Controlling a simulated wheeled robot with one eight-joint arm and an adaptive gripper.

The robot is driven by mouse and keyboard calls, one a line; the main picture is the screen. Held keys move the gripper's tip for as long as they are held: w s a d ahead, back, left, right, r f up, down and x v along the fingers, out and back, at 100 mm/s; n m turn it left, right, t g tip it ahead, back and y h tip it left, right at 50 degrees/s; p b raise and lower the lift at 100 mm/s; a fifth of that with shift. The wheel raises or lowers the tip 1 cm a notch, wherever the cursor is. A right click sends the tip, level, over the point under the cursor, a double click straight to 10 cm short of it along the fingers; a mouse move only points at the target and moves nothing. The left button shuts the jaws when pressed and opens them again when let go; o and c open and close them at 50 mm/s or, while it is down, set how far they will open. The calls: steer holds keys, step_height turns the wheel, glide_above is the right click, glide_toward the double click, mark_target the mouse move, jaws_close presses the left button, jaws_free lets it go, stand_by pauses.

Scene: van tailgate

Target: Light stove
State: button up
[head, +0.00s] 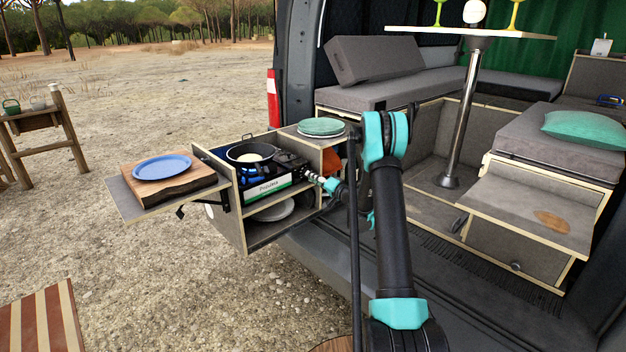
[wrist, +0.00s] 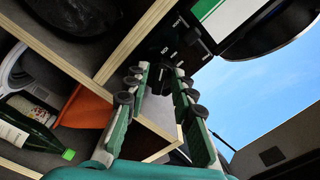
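The portable stove (head: 268,186) sits in the open pull-out kitchen box, with a white and green label on its front. A black frying pan (head: 236,155) with something pale in it is on top. A bright blue glow (head: 246,172) shows under the pan, like a flame. My gripper (head: 315,178) is at the stove's right front end. In the wrist view, my gripper's two green fingers (wrist: 163,74) stand apart on either side of a dark knob (wrist: 162,84) on the black control panel (wrist: 190,45). I cannot tell if the pads press on it.
A blue plate (head: 162,167) lies on a wooden board on the left side shelf. Green plates (head: 321,127) are stacked on the box's right top. A wooden box edge (wrist: 150,138) is close to my fingers. A green bottle (wrist: 25,135) is in a compartment below.

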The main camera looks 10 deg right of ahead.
stand_by(0.3)
steer(key=v, duration=1.2)
stand_by(2.3)
